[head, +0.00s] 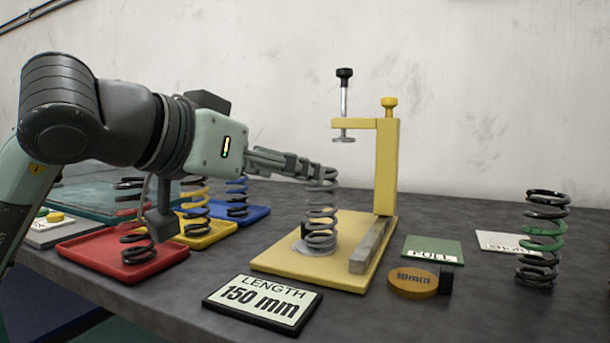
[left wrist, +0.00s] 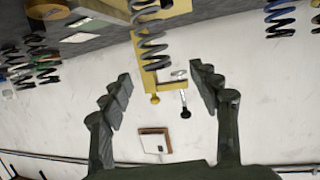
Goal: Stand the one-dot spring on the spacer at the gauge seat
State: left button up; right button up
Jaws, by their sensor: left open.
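A grey coil spring (head: 321,212) stands upright on the yellow gauge base (head: 285,262). No dot is readable on it. A pale grey rim (head: 299,245) shows at its foot; I cannot tell whether this is the spacer or the seat. My left gripper (head: 312,170) is at the spring's top, open. In the left wrist view the spring (left wrist: 149,38) lies beyond the open gripper (left wrist: 160,78), in line with the gap between the fingers. I cannot tell whether a finger touches it. My right gripper is not in view.
The gauge's yellow post (head: 386,165) and black-knobbed screw (head: 344,100) stand just right of the spring. An orange 10 mm disc (head: 413,281), a LENGTH 150 mm sign (head: 262,303) and a black-and-green spring (head: 541,240) are nearby. Red (head: 100,262), yellow and blue trays with springs stand left.

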pick_arm(q)
jog(key=v, duration=0.5)
jog(key=shift+s+a+r, duration=0.1)
jog(key=shift+s, duration=0.1)
